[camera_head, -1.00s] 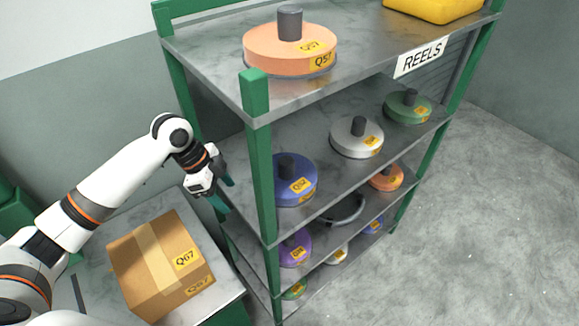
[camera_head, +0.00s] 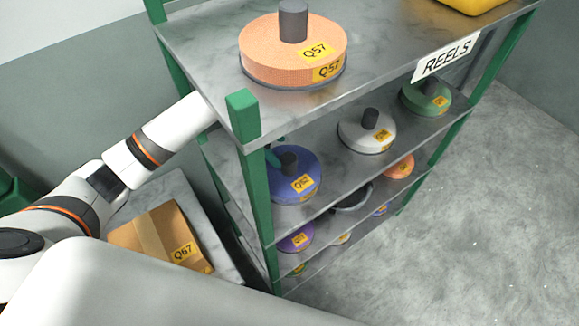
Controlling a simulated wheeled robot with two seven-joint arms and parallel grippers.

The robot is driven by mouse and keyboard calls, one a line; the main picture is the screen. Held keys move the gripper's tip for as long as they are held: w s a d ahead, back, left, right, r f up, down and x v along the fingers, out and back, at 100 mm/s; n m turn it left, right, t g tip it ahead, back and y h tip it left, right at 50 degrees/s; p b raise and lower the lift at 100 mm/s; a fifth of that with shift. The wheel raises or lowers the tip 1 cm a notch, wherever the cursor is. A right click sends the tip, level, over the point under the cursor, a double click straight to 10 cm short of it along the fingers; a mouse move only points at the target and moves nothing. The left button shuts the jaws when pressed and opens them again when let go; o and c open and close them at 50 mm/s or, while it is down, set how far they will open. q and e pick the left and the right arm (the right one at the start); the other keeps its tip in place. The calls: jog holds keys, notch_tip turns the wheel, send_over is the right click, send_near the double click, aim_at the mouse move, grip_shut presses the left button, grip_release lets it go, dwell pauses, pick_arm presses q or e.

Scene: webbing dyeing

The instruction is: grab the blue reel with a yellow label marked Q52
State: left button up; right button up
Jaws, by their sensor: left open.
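The blue reel (camera_head: 283,190) lies on the middle shelf level behind the near green post, with a dark hub on top and a yellow label that appears to read Q52. My left arm reaches in from the left, passing behind the top shelf. Of my left gripper (camera_head: 274,156), only teal finger parts show, at the reel's far left side close to its hub; the post and top shelf hide the rest. It is open, and I cannot tell whether it touches the reel. My right gripper is not in view.
An orange reel marked Q57 (camera_head: 275,63) sits on the top shelf (camera_head: 190,45). White (camera_head: 360,140) and green (camera_head: 420,100) reels share the blue reel's shelf. The green post (camera_head: 257,190) stands left of it. A cardboard box (camera_head: 150,235) is at lower left. Floor at right is clear.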

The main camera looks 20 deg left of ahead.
aim_at(288, 157)
pick_arm(q)
jog(key=shift+d+r+p, duration=0.15)
jog(key=shift+d+p, duration=0.15)
jog(key=shift+d, duration=0.35)
jog(key=p+x, duration=0.1)
jog(key=x, duration=0.4)
jog(key=shift+w, duration=0.1)
grip_shut()
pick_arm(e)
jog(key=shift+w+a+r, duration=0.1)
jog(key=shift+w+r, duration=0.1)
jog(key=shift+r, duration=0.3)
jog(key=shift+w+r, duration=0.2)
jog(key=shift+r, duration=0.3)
